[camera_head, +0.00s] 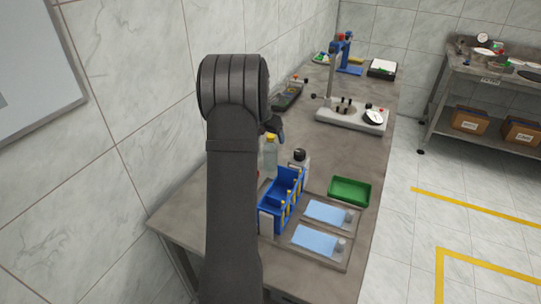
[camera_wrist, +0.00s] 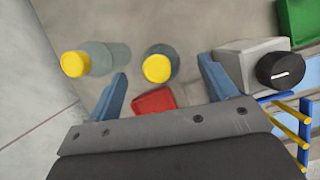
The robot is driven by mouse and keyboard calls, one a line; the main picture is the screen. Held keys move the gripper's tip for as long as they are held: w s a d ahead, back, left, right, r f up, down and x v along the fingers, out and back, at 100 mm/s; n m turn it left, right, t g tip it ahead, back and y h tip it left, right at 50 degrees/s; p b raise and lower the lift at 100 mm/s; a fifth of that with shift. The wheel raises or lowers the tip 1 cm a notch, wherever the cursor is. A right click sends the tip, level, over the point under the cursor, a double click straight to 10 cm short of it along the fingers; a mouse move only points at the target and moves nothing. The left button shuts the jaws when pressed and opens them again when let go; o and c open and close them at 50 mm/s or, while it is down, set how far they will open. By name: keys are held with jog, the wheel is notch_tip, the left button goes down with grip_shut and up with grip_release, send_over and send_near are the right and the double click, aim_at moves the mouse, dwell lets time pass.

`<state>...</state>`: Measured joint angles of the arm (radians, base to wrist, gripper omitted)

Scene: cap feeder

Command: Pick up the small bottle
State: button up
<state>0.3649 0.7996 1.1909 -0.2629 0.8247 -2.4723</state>
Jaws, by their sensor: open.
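In the wrist view, two translucent bottles with yellow caps stand on the bench. One bottle (camera_wrist: 157,68) is seen almost from straight above, just beyond the gap between my fingertips. The other bottle (camera_wrist: 97,58) stands to the left, outside my left finger. In the head view one clear yellow-capped bottle (camera_head: 270,156) shows beside my arm, which hides my fingers and part of the bench.
A grey-white bottle with a black cap (camera_wrist: 280,70) stands close to my right finger. A red object (camera_wrist: 154,101) lies between the finger bases. A blue rack (camera_head: 283,203) with yellow-topped tubes and a green tray (camera_head: 349,191) are nearby. The wall borders the bench's left side.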

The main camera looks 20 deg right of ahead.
aim_at(272, 143)
jog(key=x, duration=0.5)
jog(key=shift+w+a+f, duration=0.1)
jog(key=shift+f, duration=0.25)
jog(key=c, duration=1.6)
